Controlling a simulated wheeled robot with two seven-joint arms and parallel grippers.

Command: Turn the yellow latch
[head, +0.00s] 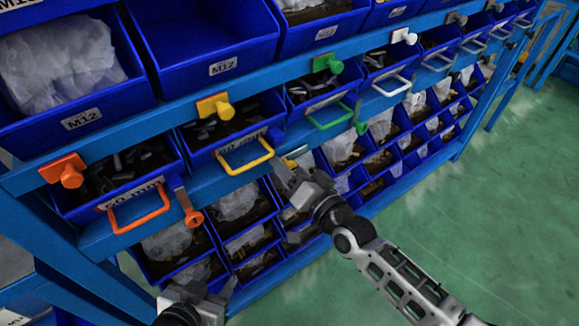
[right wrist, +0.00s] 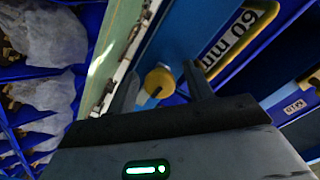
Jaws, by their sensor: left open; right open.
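The yellow latch shows as a small yellow piece (head: 291,163) beside the right end of the yellow drawer handle (head: 246,157), mostly hidden by my right gripper. In the right wrist view its round yellow knob (right wrist: 159,81) appears between my two fingers. My right gripper (head: 287,172) is open at the latch; I cannot tell whether a finger touches the knob. It also shows in the right wrist view (right wrist: 160,88). My left gripper (head: 200,290) is open and empty, low at the bottom of the head view, apart from the rack.
An orange latch (head: 188,207) hangs beside the orange handle (head: 140,209); a green latch (head: 360,126) is beside the green handle (head: 330,115). A yellow knob on a plate (head: 217,107) sits on the blue rail above. Bins fill the rack. Green floor at right is clear.

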